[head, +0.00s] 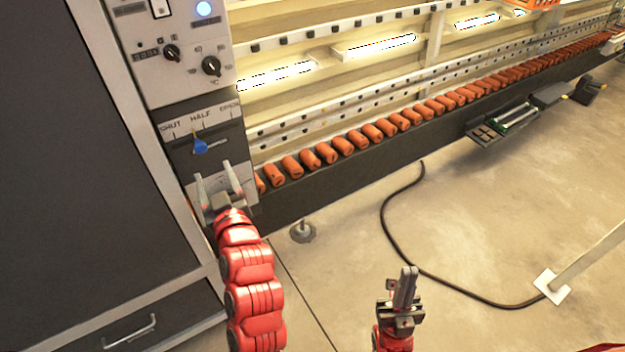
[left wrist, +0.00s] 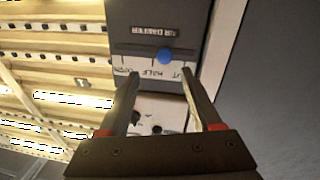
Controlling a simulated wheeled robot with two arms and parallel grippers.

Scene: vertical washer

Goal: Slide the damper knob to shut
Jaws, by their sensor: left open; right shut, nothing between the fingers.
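The damper panel (head: 222,152) is dark, with a slot marked SHUT at the left, HALF in the middle and OPEN at the right in the head view. The blue damper knob (head: 200,145) sits near HALF, perhaps slightly towards SHUT. My left gripper (head: 217,173) is open just below the knob, apart from it. In the left wrist view the labels are upside down, and the knob (left wrist: 165,56) shows beyond and between the two open fingertips (left wrist: 160,75). My right gripper (head: 405,280) is shut and empty above the floor, well away from the panel.
Rotary dials (head: 211,66) and a lit round button (head: 204,8) are above the damper panel. A dark cabinet (head: 70,150) stands at the left. A row of orange rollers (head: 345,146) runs to the right. A black cable (head: 385,215) lies on open floor.

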